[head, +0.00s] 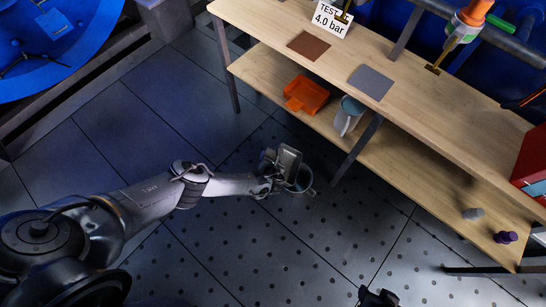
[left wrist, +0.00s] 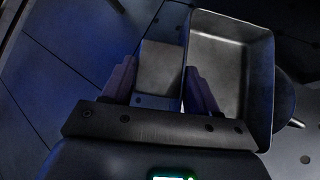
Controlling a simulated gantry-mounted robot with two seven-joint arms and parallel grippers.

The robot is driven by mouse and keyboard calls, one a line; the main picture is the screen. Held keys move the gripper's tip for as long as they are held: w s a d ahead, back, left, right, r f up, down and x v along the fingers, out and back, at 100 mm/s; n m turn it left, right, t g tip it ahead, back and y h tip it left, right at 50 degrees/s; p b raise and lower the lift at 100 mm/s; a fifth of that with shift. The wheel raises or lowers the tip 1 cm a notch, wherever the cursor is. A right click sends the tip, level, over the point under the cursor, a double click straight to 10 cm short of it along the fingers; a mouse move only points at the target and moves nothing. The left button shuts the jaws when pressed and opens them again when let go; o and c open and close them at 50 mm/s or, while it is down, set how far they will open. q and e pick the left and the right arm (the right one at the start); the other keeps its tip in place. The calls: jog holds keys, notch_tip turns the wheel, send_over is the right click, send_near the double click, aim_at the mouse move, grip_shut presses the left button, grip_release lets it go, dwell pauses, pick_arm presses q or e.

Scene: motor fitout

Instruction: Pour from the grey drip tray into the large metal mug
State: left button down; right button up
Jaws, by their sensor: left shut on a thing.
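My left gripper (head: 274,166) is shut on the grey drip tray (head: 290,157), out in front of the bench. In the left wrist view the left gripper (left wrist: 160,85) has its two fingers on either side of a grey part at the side of the drip tray (left wrist: 232,22). The tray's open inside faces that camera; I cannot make out any liquid in it. The large metal mug (head: 303,181) shows just beyond and partly under the tray, its handle at the right. In the left wrist view the mug (left wrist: 287,88) is mostly hidden behind the tray.
The wooden bench's lower shelf (head: 400,151) holds an orange tray (head: 306,95) and a pale blue-grey mug (head: 348,115). A bench leg (head: 357,149) stands near the metal mug. A black part (head: 376,297), possibly my right gripper, shows at the bottom edge. Open floor lies around the left arm.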

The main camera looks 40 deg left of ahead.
pick_arm(q)
jog(key=shift+s+a+f+n+h, duration=0.25)
jog(key=shift+a+f+n+h, duration=0.2)
jog(key=shift+a+h, duration=0.3)
jog(key=shift+s+a+f+t+h, duration=0.1)
jog(key=shift+a+f+t+h, duration=0.1)
jog(key=shift+t+h, duration=0.1)
jog(key=shift+a+f+n+t+h+b, duration=0.1)
jog(key=shift+f+n+t+h+b, duration=0.3)
jog(key=shift+f+n+h, duration=0.5)
jog(key=shift+r, duration=0.15)
